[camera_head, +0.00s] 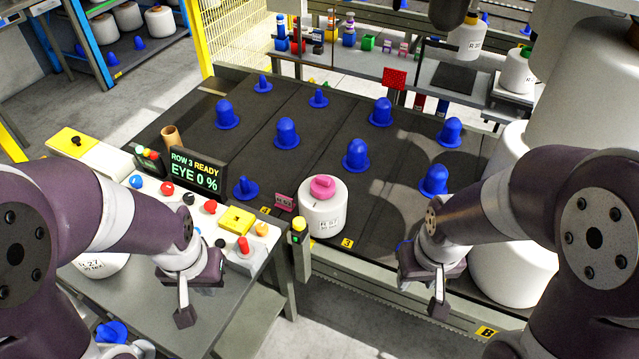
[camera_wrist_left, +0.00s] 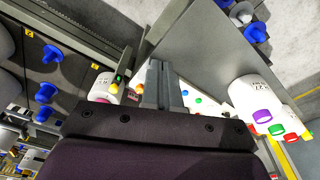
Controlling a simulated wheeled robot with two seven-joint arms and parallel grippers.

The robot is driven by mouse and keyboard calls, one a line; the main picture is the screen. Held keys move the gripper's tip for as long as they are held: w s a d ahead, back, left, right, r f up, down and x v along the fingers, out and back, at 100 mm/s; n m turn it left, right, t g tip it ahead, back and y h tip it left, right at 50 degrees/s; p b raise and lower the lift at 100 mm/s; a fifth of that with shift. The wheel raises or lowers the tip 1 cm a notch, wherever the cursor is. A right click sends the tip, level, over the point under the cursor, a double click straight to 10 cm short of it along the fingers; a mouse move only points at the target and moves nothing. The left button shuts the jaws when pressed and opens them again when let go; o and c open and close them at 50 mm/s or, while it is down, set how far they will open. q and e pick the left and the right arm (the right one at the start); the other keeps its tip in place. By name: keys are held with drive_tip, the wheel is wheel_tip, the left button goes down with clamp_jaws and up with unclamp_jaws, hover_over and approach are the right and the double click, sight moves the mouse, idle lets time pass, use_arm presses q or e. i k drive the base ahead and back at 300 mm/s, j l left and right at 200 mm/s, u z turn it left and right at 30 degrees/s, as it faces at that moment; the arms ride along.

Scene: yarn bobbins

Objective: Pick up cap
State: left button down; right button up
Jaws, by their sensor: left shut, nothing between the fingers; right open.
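A pink cap (camera_head: 322,186) sits on top of a white bobbin (camera_head: 323,212) labelled R 57 at the front edge of the dark table. Several blue caps stand on that table, including one behind the bobbin (camera_head: 356,155), one at right (camera_head: 434,181) and one at left (camera_head: 246,187). My left gripper (camera_head: 185,312) is left of the pink cap, over the grey bench, shut and empty. Its closed fingers (camera_wrist_left: 160,84) also show in the left wrist view. My right gripper (camera_head: 438,303) is open and empty, in front of the table's front edge, right of the R 57 bobbin.
A control panel with coloured buttons and a display (camera_head: 197,170) reading "ROW 3 READY EYE 0 %" stands at left. A white bobbin labelled R 27 (camera_head: 98,264) is partly behind my left arm. Large white bobbins (camera_head: 512,262) stand at right. A small signal post (camera_head: 299,243) stands left of the R 57 bobbin.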

sight(322, 186)
drive_tip(key=i+l+z, duration=0.15)
drive_tip(key=i+z, duration=0.25)
drive_tip(key=i, duration=0.15)
drive_tip(key=i+z, duration=0.35)
drive_tip(key=i, duration=0.2)
